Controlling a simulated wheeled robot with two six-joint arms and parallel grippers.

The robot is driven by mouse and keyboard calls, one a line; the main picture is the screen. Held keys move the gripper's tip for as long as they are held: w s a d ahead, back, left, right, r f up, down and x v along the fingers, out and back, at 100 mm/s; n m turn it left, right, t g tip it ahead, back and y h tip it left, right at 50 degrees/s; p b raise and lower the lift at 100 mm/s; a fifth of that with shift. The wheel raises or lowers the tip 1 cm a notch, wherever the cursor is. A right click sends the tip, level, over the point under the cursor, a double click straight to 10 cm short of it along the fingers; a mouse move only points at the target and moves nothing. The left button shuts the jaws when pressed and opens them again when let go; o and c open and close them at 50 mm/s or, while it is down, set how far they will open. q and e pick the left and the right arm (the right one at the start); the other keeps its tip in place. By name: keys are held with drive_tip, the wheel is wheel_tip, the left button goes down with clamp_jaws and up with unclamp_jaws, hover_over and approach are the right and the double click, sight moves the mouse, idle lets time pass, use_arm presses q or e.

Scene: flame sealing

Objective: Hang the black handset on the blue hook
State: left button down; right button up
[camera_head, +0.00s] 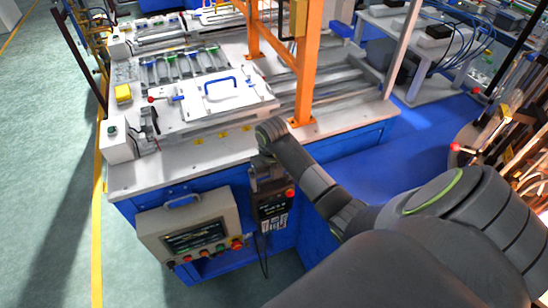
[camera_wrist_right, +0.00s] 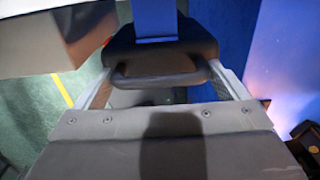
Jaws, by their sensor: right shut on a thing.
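The black handset (camera_head: 271,211), with a red button and a pale label, hangs upright at the front side of the workbench in the head view. My right gripper (camera_head: 266,183) is shut on its top end from above. In the right wrist view, the handset's dark top with its loop-like handle (camera_wrist_right: 160,58) sits between the two fingers. A blue strip (camera_wrist_right: 155,18), seemingly the blue hook, meets the handset's top edge there. I cannot tell whether the handle is over the hook. The hook is hidden in the head view. My left gripper is not in view.
A control panel box (camera_head: 192,238) with a screen and buttons is mounted on the bench front, left of the handset. The white bench top (camera_head: 178,165) carries fixtures and an orange post (camera_head: 308,65). A dark cable (camera_head: 264,258) hangs below the handset. Green floor lies left.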

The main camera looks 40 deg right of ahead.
drive_tip(key=shift+w+d+f+b, duration=0.1)
drive_tip(key=shift+w+d+b, duration=0.15)
drive_tip(key=shift+w+b, duration=0.55)
drive_tip(key=shift+w+d+f+b, duration=0.15)
drive_tip(key=shift+w+b, duration=0.35)
drive_tip(key=shift+w, duration=0.55)
drive_tip(key=shift+w+d+f+b, duration=0.2)
drive_tip(key=shift+w+f+b, duration=0.25)
drive_tip(key=shift+b, duration=0.35)
drive_tip(key=shift+w, duration=0.1)
drive_tip(key=o, duration=1.7)
wheel_tip(320, 180, up, 7)
drive_tip(key=shift+f, duration=0.15)
wheel_tip(320, 180, up, 11)
drive_tip(key=p, duration=1.1)
drive_tip(key=shift+f, duration=0.1)
